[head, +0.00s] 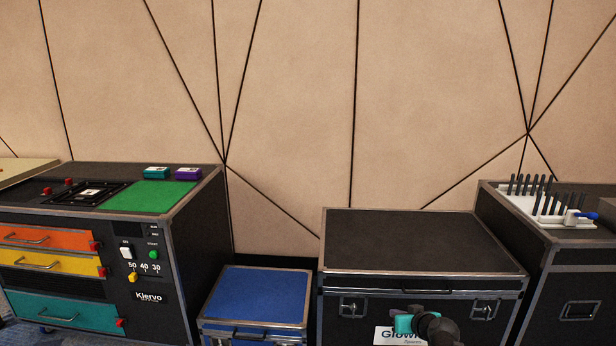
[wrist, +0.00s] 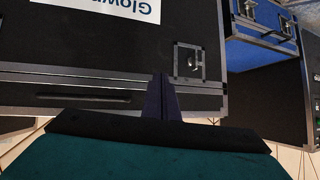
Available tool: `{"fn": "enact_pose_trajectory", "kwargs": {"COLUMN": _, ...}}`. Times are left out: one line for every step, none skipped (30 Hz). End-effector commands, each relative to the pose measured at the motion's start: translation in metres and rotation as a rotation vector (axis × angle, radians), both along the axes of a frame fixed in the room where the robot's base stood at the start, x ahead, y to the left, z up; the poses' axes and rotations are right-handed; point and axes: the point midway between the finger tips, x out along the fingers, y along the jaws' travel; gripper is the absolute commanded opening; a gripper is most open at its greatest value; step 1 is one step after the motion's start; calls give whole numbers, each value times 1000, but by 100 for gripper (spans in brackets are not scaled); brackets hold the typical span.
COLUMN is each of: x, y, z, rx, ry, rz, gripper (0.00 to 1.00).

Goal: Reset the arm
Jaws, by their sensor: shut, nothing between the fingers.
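My gripper (wrist: 161,78) shows in the wrist view with its dark fingers together and nothing between them. Its teal body fills the bottom of that view. In the head view the teal part of my gripper (head: 404,324) is low at the bottom edge, in front of the black case (head: 410,240) and partly over its white label (head: 385,336). The fingertips are hard to make out there. The wrist view shows the same case (wrist: 110,60) upside down, with a metal latch (wrist: 190,62) near the fingers. I cannot tell how far the fingers are from the case.
A low blue-topped case (head: 258,296) stands left of the black case. Further left is a cabinet (head: 185,270) with coloured drawers, a green top panel and small boxes. On the right, another case (head: 575,275) carries a white rack (head: 520,203) of dark sticks. A beige wall closes the back.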

Motion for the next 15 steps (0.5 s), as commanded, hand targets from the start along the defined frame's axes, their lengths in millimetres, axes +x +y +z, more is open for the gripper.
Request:
{"fn": "enact_pose_trajectory", "kwargs": {"x": -5, "y": 9, "z": 1, "rx": 2, "ry": 26, "rz": 14, "gripper": 0}}
{"fn": "enact_pose_trajectory", "kwargs": {"x": -8, "y": 14, "z": -3, "rx": 2, "ry": 42, "rz": 23, "gripper": 0}}
{"fn": "enact_pose_trajectory", "kwargs": {"x": -12, "y": 21, "z": -9, "rx": 3, "ry": 63, "rz": 33, "gripper": 0}}
{"fn": "enact_pose_trajectory", "kwargs": {"x": -15, "y": 26, "z": -12, "rx": 3, "ry": 77, "rz": 41, "gripper": 0}}
{"fn": "enact_pose_trajectory", "kwargs": {"x": -18, "y": 30, "z": -16, "rx": 3, "ry": 93, "rz": 49, "gripper": 0}}
{"fn": "enact_pose_trajectory", "kwargs": {"x": -23, "y": 36, "z": -21, "rx": 3, "ry": 114, "rz": 60, "gripper": 0}}
{"fn": "enact_pose_trajectory", "kwargs": {"x": -27, "y": 41, "z": -25, "rx": 3, "ry": 130, "rz": 68, "gripper": 0}}
{"fn": "enact_pose_trajectory", "kwargs": {"x": -31, "y": 46, "z": -29, "rx": 4, "ry": 148, "rz": 76, "gripper": 0}}
{"fn": "enact_pose_trajectory", "kwargs": {"x": -37, "y": 52, "z": -34, "rx": 6, "ry": 169, "rz": 85, "gripper": 0}}
{"fn": "enact_pose_trajectory", "kwargs": {"x": -41, "y": 57, "z": -38, "rx": 6, "ry": 187, "rz": 93, "gripper": 0}}
{"fn": "enact_pose_trajectory", "kwargs": {"x": -46, "y": 61, "z": -42, "rx": 6, "ry": 204, "rz": 100, "gripper": 0}}
{"fn": "enact_pose_trajectory", "kwargs": {"x": -52, "y": 68, "z": -47, "rx": 6, "ry": 227, "rz": 111, "gripper": 0}}
{"fn": "enact_pose_trajectory", "kwargs": {"x": -57, "y": 72, "z": -51, "rx": 7, "ry": 244, "rz": 119, "gripper": 0}}
{"fn": "enact_pose_trajectory", "kwargs": {"x": -62, "y": 76, "z": -55, "rx": 6, "ry": 264, "rz": 125, "gripper": 0}}
{"fn": "enact_pose_trajectory", "kwargs": {"x": -70, "y": 81, "z": -59, "rx": 7, "ry": 288, "rz": 134, "gripper": 0}}
